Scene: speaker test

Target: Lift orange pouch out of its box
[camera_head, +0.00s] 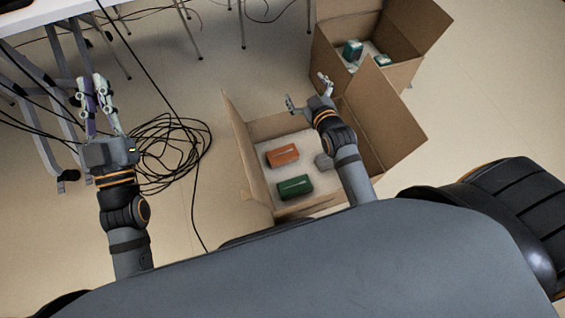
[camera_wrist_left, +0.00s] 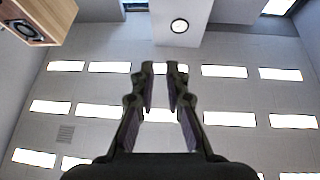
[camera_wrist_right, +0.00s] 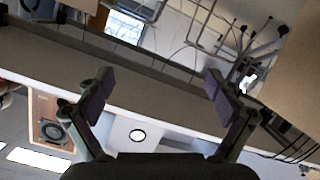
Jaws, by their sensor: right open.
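The orange pouch (camera_head: 283,155) lies on the pale lining inside the near open cardboard box (camera_head: 256,186) in the head view. My right gripper (camera_head: 308,93) is open and empty, above the far side of this box, beyond and to the right of the pouch. In the right wrist view its fingers (camera_wrist_right: 156,88) stand wide apart with nothing between them. My left gripper (camera_head: 91,88) is off to the left, away from the box. Its fingers (camera_wrist_left: 160,80) are partly open with a narrow empty gap in the left wrist view.
A green pouch (camera_head: 295,187) lies beside the orange one, and a grey item (camera_head: 323,161) is near my right arm. A second open box (camera_head: 333,77) with teal items stands behind. Coiled black cables (camera_head: 170,150) lie on the floor. A white table (camera_head: 45,12) is at upper left.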

